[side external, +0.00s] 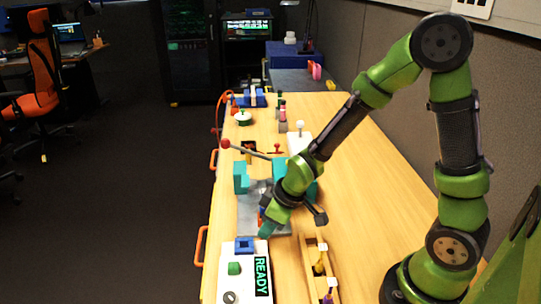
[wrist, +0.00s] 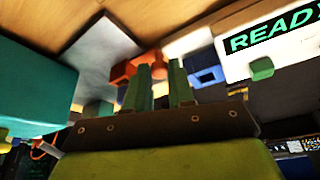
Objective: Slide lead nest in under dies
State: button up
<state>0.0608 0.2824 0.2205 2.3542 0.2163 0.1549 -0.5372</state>
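The press stands on a grey metal plate (side external: 250,212), with teal blocks (side external: 241,178) at its far side and a long lever with a red knob (side external: 225,143). I take the orange-red block (wrist: 124,72) in the wrist view to be the lead nest. My gripper (side external: 264,226) is low over the near part of the plate. In the wrist view its two green fingers (wrist: 162,68) stand a little apart, their tips overlapping the orange-red block's right end. Whether they grip it is hidden. The dies cannot be made out; my arm hides much of the press.
A white panel (side external: 238,283) with a lit READY display (side external: 262,276), a green button and a blue square part (side external: 244,245) sits in front. A wooden tray (side external: 315,265) lies to the right. Several fixtures stand farther back. The table's right side is clear.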

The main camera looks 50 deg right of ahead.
grip_shut()
jog(key=w+d, duration=0.6)
jog(key=shift+w+d, duration=0.3)
jog(key=shift+w, duration=0.1)
jog(key=o, duration=0.8)
grip_release()
jog(key=shift+d, duration=0.1)
jog(key=s+a, duration=0.6)
jog(key=shift+s+a, duration=0.25)
jog(key=shift+a, duration=0.05)
jog(key=shift+s+d+r+m+t, duration=0.55)
jog(key=shift+s+r+m, duration=1.2)
jog(key=shift+r, duration=1.75)
jog(key=shift+s+d+r+m+t, duration=0.55)
jog(key=shift+s+r+m, duration=0.5)
jog(key=shift+s+r, duration=1.85)
jog(key=shift+s+d+r+m+t, duration=0.55)
jog(key=shift+s+r+m, duration=0.9)
jog(key=shift+r, duration=2.65)
